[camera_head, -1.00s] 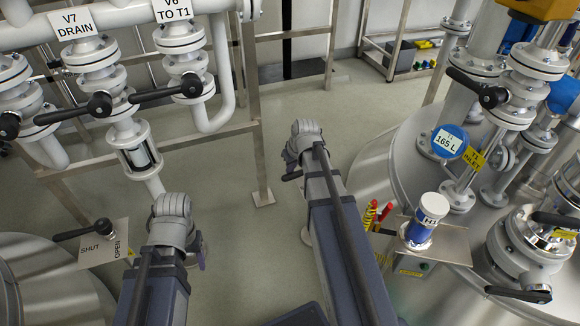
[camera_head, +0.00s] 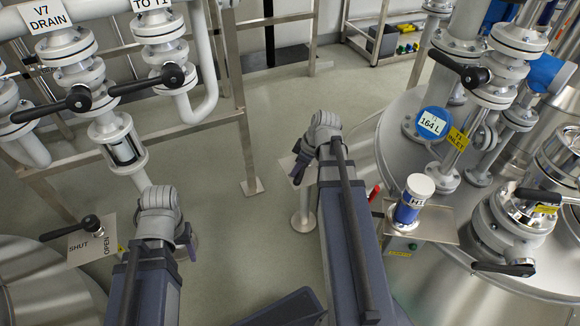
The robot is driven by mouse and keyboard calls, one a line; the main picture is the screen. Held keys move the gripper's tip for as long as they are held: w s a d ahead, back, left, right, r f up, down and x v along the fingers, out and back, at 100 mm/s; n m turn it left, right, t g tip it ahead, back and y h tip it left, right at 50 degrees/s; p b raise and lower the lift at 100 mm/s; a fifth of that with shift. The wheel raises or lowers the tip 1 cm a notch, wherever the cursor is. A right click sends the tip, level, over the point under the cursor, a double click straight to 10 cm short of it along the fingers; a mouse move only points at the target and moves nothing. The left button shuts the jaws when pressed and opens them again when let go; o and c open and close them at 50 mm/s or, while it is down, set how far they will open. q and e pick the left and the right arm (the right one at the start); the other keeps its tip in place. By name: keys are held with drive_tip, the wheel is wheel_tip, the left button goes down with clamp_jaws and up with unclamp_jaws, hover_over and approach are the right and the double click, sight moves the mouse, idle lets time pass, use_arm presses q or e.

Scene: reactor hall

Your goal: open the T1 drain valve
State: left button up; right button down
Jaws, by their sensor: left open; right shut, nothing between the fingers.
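I see no label naming a T1 drain valve. The tank on the right (camera_head: 400,165) has a blue gauge (camera_head: 433,122) reading 164 L, and a yellow inlet tag. Beside it, below my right gripper (camera_head: 299,168), a small metal plate and a post (camera_head: 304,210) on a round foot show; whether they belong to a valve I cannot tell. My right gripper is shut and empty, mostly hidden behind its wrist. My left gripper (camera_head: 190,247) is open, over the floor right of a black lever (camera_head: 70,229) on a SHUT/OPEN plate (camera_head: 95,245); that lever points toward the SHUT side.
Piping with a V7 DRAIN label (camera_head: 46,16) and black valve levers stands at the left on a metal frame (camera_head: 250,150).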

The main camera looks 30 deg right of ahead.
drive_tip(key=shift+s+d, duration=0.55)
idle(0.4)
drive_tip(key=shift+w+a+r, duration=0.2)
drive_tip(key=shift+w+a, duration=0.3)
drive_tip(key=shift+a, duration=0.05)
wheel_tip(320, 180, up, 10)
drive_tip(key=p, duration=1)
drive_tip(key=shift+s+d, duration=0.35)
drive_tip(key=shift+d, duration=0.05)
